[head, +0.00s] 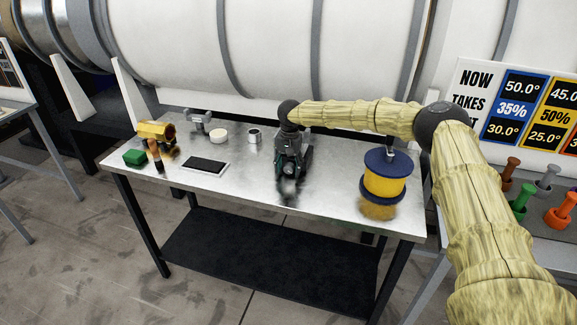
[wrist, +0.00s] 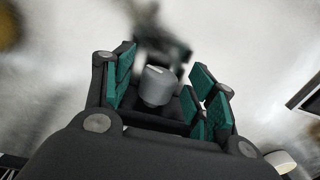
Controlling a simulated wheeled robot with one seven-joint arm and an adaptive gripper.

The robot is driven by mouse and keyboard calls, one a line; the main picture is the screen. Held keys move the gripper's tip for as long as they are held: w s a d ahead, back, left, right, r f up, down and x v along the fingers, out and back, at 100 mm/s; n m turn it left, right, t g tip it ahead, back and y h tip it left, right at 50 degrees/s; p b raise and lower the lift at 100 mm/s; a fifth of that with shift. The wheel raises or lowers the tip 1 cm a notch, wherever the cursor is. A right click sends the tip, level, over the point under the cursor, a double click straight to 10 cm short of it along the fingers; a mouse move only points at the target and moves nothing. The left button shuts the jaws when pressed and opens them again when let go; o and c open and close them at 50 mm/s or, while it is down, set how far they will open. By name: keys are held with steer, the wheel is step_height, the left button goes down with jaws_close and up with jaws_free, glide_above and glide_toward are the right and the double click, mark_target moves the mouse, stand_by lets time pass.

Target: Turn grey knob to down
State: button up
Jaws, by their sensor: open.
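The grey knob (wrist: 157,85) shows in the wrist view as a short grey cylinder with a pale mark on its top face. It sits between the green-padded fingers of my gripper (wrist: 163,80). The fingers are open, with a visible gap on the left side of the knob; contact on the right is unclear. In the head view my gripper (head: 291,168) points down low over the middle of the metal table (head: 328,180). There the knob is hidden behind my gripper.
A blue and yellow spool (head: 385,178) stands on the table to the right. To the left are a dark tablet (head: 206,165), a white round container (head: 219,136), a small cup (head: 254,136), a green block (head: 134,158) and a yellow item (head: 157,131). The table's front middle is clear.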

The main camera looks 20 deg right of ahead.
steer(key=shift+f, duration=0.2)
steer(key=c, duration=1)
steer(key=shift+c, duration=0.2)
steer(key=shift+a, duration=0.1)
steer(key=shift+w+a+f+g+h+b, duration=0.1)
steer(key=shift+g+h+b, duration=0.35)
steer(key=shift+h, duration=0.3)
steer(key=shift+a+g+h+b, duration=0.1)
steer(key=shift+g+h+b, duration=0.1)
steer(key=shift+g+h, duration=0.45)
steer(key=shift+h, duration=0.6)
